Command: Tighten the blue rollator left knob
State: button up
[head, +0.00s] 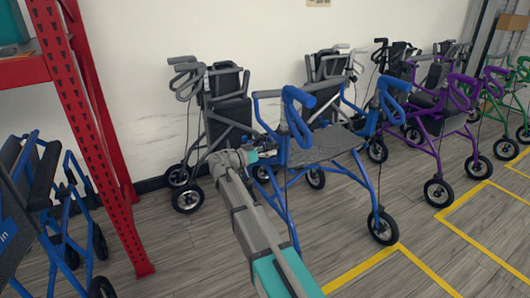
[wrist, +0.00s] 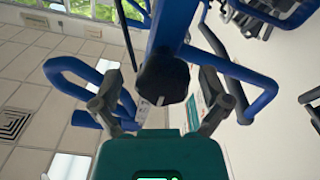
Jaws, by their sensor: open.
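The blue rollator (head: 327,146) stands unfolded on the floor in the middle of the head view, with blue looped handles and a dark seat. My arm reaches up from the bottom to its left-hand post, and my gripper (head: 274,152) is beside that post, mostly hidden. In the wrist view, a black knob (wrist: 163,79) sits on a thick blue tube (wrist: 172,25). My gripper (wrist: 160,88) is open, with one finger on each side of the knob. Gaps show between the knob and both fingers. The knob is too small to make out in the head view.
Grey rollators (head: 214,105) stand behind, near the white wall. A purple rollator (head: 440,115) and a green one (head: 515,95) are to the right. A red shelf post (head: 92,130) and another blue rollator (head: 50,205) are at left. Yellow lines (head: 370,266) mark open floor in front.

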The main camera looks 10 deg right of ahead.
jog(key=shift+a, duration=0.1)
jog(key=shift+a, duration=0.4)
jog(key=v, duration=1.1)
jog(key=shift+s, duration=0.1)
jog(key=s+d+f+n+g+y+p, duration=0.2)
jog(key=s+d+f+n+g+y, duration=0.1)
jog(key=s+d+f+y, duration=0.4)
jog(key=s+d+f+n+g+y+p, duration=0.2)
jog(key=s+d+f+n+y+p, duration=0.15)
jog(key=s+d, duration=0.35)
jog(key=s+a+f+n+y+p, duration=0.1)
jog(key=s+a+n+y+p, duration=0.2)
jog(key=s+y, duration=0.6)
notch_tip(320, 180, up, 38)
jog(key=s+n+h+p, duration=0.1)
jog(key=h+p, duration=0.1)
jog(key=p, duration=3.4)
jog(key=shift+s+g, duration=0.3)
